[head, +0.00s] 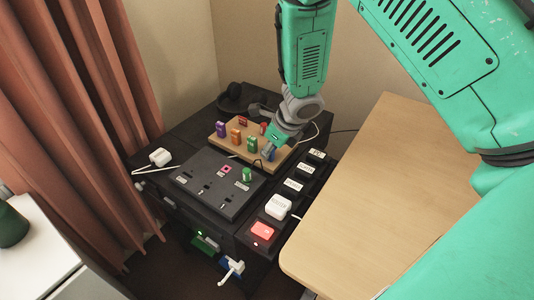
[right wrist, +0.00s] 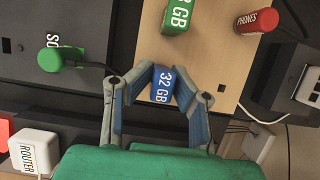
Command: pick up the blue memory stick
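The blue memory stick (right wrist: 163,86), marked 32 GB, is between the two fingertips of my right gripper (right wrist: 165,75) in the right wrist view. The fingertips sit close against its two sides, and the gripper looks shut on it. In the head view the blue stick (head: 269,154) shows partly under my right gripper (head: 270,148), at the front right edge of the wooden board (head: 284,156). Whether it is clear of the board cannot be told. My left gripper is out of view.
Green (head: 252,144), orange (head: 235,135), purple (head: 221,129) and red (head: 245,121) sticks stand on the board. A black panel (head: 205,190) with a green plug (head: 247,174) lies in front. A white router box (head: 278,206) is nearer. A wooden desk (head: 400,190) stands at the right.

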